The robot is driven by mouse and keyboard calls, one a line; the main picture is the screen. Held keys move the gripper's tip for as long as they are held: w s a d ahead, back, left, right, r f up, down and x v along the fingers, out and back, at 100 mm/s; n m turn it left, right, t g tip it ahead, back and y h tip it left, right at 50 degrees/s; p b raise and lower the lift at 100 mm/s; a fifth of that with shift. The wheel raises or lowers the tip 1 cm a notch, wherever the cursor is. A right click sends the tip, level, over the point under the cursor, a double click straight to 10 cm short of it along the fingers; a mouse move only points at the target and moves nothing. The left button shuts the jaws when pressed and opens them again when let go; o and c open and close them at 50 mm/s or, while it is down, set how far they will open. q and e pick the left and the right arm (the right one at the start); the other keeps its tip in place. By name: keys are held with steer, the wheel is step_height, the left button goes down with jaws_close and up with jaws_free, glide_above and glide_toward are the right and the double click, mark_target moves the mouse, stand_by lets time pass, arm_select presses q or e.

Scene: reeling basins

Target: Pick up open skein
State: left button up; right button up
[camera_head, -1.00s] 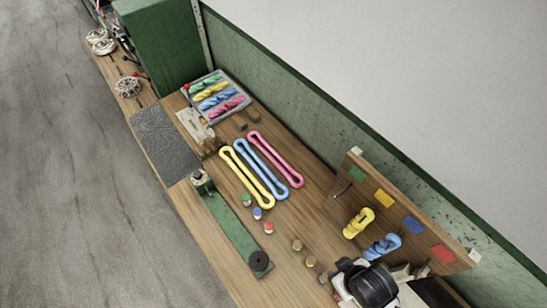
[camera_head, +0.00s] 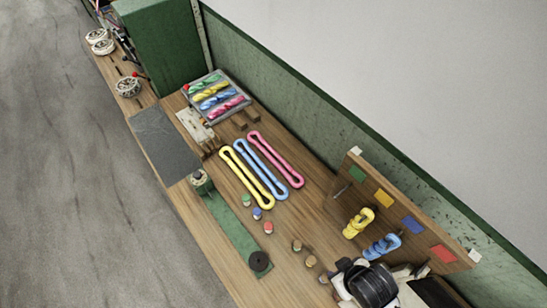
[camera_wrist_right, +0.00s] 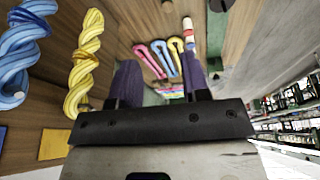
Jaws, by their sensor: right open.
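Three open skeins lie flat as long loops side by side on the wooden bench: yellow (camera_head: 246,174), blue (camera_head: 262,168) and pink (camera_head: 275,160). They also show small beyond the fingers in the right wrist view, as yellow (camera_wrist_right: 176,45), blue (camera_wrist_right: 163,58) and pink (camera_wrist_right: 148,59) loops. My right gripper (camera_head: 370,284) is at the lower right of the head view, apart from the loops; its fingertips are hard to make out there. In the right wrist view its two dark fingers (camera_wrist_right: 160,68) are spread with nothing held between them. My left gripper is not in view.
A wooden board with coloured squares (camera_head: 413,226) stands at right, with twisted yellow (camera_head: 358,223) and blue (camera_head: 382,247) skeins by it. A grey tray (camera_head: 243,97) holds several twisted skeins. Small capped jars (camera_head: 257,213) stand near the loops. A green strip (camera_head: 229,222) lies in front.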

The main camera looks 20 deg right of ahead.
steer(key=shift+o, duration=0.3)
steer(key=o, duration=0.9)
steer(key=shift+c, duration=0.2)
